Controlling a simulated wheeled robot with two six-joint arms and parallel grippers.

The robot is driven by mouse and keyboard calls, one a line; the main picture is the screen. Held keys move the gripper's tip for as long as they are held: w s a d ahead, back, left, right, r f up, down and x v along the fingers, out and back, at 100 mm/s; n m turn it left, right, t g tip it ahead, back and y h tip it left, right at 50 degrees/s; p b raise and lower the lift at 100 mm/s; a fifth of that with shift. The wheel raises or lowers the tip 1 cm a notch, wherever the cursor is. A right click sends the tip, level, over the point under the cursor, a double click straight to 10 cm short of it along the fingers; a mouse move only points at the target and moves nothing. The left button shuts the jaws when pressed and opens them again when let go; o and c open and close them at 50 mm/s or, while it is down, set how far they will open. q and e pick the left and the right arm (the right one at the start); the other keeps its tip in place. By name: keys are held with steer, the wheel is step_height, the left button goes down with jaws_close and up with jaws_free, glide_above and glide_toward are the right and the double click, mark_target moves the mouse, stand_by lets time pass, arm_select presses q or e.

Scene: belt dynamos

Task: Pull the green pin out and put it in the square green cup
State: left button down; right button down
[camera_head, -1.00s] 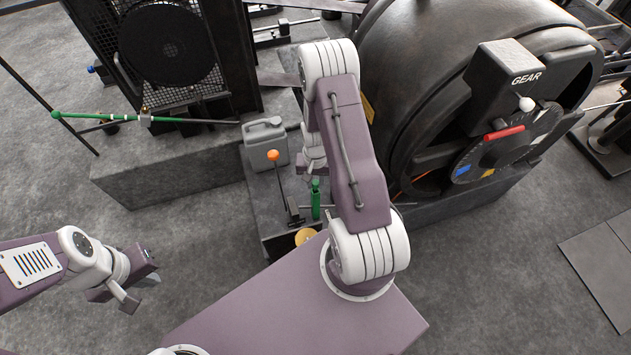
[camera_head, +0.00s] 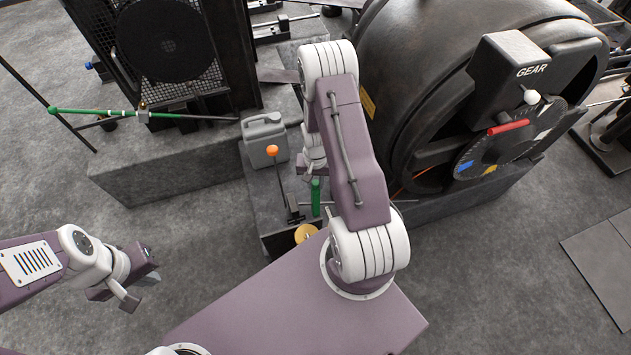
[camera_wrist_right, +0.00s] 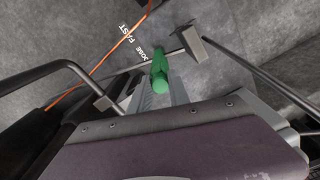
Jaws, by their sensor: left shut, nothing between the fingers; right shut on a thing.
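A green upright piece, seemingly the green pin (camera_head: 316,197), stands at the front of the dark grey base, beside my right arm. In the right wrist view the green piece (camera_wrist_right: 160,72) lies between the fingers of my right gripper (camera_wrist_right: 160,88), which is shut on it. In the head view my right forearm hides most of that gripper. My left gripper (camera_head: 122,291) is shut and empty, over the floor at lower left. I cannot make out the square green cup in these views.
A black lever with an orange knob (camera_head: 272,150) and a grey canister (camera_head: 264,138) stand left of the green piece. A long green-ended rod (camera_head: 90,112) reaches out at left. The large dark drum (camera_head: 430,90) stands close on the right.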

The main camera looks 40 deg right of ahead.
mark_target(315, 183)
steer(key=shift+f, duration=0.3)
steer(key=c, duration=1.1)
jaws_free()
steer(key=shift+c, duration=0.2)
steer(key=shift+r, duration=0.1)
step_height(315, 183, up, 8)
steer(key=shift+f+p, duration=0.1)
steer(key=shift+p, duration=1.05)
steer(key=shift+r, duration=0.6)
